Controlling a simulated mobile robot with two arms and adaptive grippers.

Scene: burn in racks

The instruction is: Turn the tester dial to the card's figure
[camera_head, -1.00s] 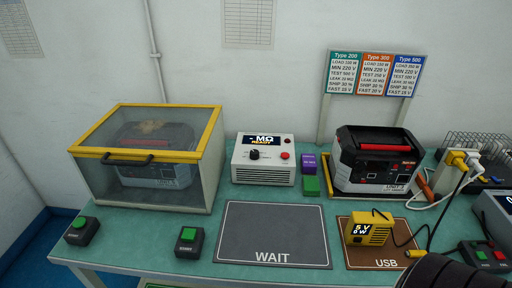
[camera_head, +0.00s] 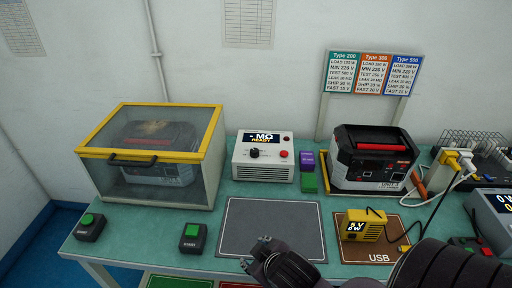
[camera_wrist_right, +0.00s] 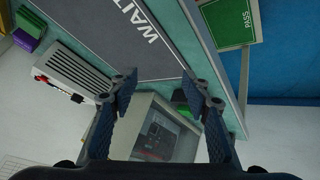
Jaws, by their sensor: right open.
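The tester (camera_head: 263,157) is a white box at the back middle of the bench. Its display reads "- MΩ READY", with a black dial (camera_head: 254,153) and a red button (camera_head: 284,154) below. It also shows in the right wrist view (camera_wrist_right: 77,70), seen at a slant. The card board (camera_head: 372,74) has Type 200, Type 300 and Type 500 columns, each with a TEST line in volts. My right gripper (camera_head: 263,252) is over the front edge of the WAIT mat, away from the tester; its fingers stand apart and empty in the wrist view (camera_wrist_right: 163,90). My left gripper is not in view.
A yellow-framed clear box (camera_head: 205,165) holding a unit stands left. A black power unit (camera_head: 372,160) stands right of purple and green blocks (camera_head: 308,172). A yellow load (camera_head: 363,226) with cables sits on the USB mat. The WAIT mat (camera_head: 270,225) is bare.

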